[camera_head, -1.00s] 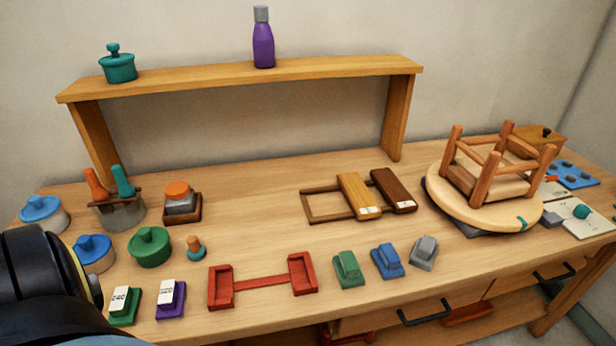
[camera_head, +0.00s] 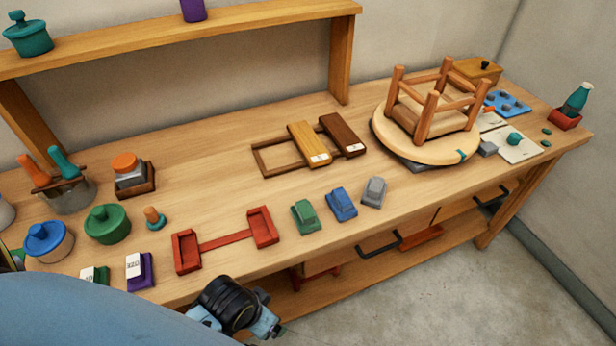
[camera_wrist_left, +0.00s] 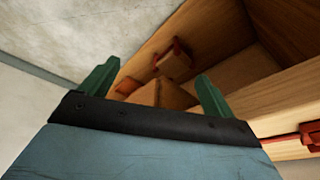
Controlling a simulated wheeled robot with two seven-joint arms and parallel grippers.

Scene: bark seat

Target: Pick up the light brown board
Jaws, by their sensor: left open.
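The light brown board (camera_head: 309,144) lies in a low brown wooden rack (camera_head: 271,160) on the table, with a white label at its near end. A dark brown board (camera_head: 342,134) lies just to its right. My left gripper (camera_head: 277,330) is in front of the table's near edge, low in the head view and well apart from the board. In the left wrist view the green fingers of my left gripper (camera_wrist_left: 157,85) are spread with nothing between them. The board does not show in that view. My right gripper is not in view.
A red holder (camera_head: 225,240) and green, blue and grey blocks (camera_head: 341,204) stand between the rack and the near edge. A stool (camera_head: 432,105) stands upside down on a round turntable at right. A shelf (camera_head: 180,38) spans the back. Lower shelf and drawers are under the table.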

